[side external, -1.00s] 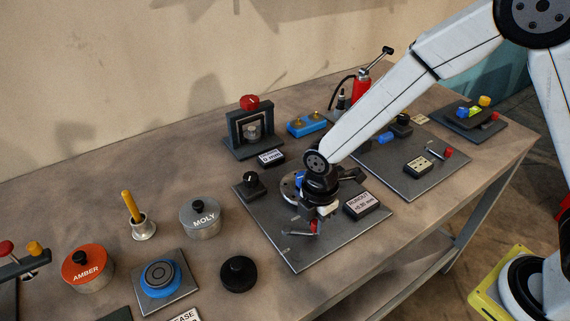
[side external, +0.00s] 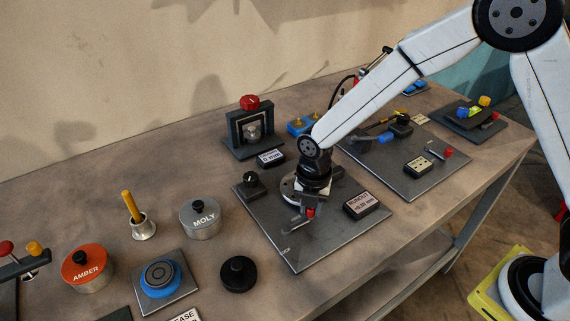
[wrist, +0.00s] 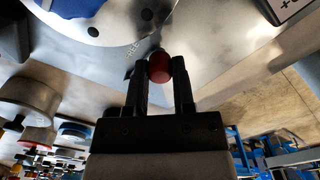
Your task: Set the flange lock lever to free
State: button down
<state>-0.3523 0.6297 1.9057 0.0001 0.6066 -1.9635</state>
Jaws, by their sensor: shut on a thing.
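The lock lever's red knob (side external: 310,213) is on the dark metal plate (side external: 300,256), in front of the round flange (side external: 290,188). In the wrist view the red knob (wrist: 159,67) sits between the two fingertips of my gripper (wrist: 160,75), which is shut on it. The lever's bar is mostly hidden there. In the side view my gripper (side external: 308,207) points down over the plate and partly covers the flange. Small lettering on the plate (wrist: 131,52) shows just left of the knob in the wrist view. The lever's exact angle is hard to tell.
A "RUNOUT" display block (side external: 363,204) stands right of my gripper, and a black knob block (side external: 251,182) stands left. Another plate (side external: 412,181) with a red-tipped lever lies behind right. The MOLY tin (side external: 200,219) and a black round part (side external: 239,274) stand to the left.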

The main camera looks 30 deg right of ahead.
dwell(0.3)
jog(key=shift+c, duration=2.2)
grip_release()
jog(key=shift+r, duration=0.15)
jog(key=shift+r, duration=3.8)
jog(key=s+d+m+t, duration=0.1)
jog(key=s+d+m, duration=0.5)
jog(key=m, duration=0.7)
jog(key=s+d+m+t, duration=0.1)
jog(key=s+d+m, duration=0.5)
jog(key=m, duration=0.7)
jog(key=d, duration=0.2)
jog(key=shift+d+m+t, duration=0.3)
jog(key=shift+d, duration=0.1)
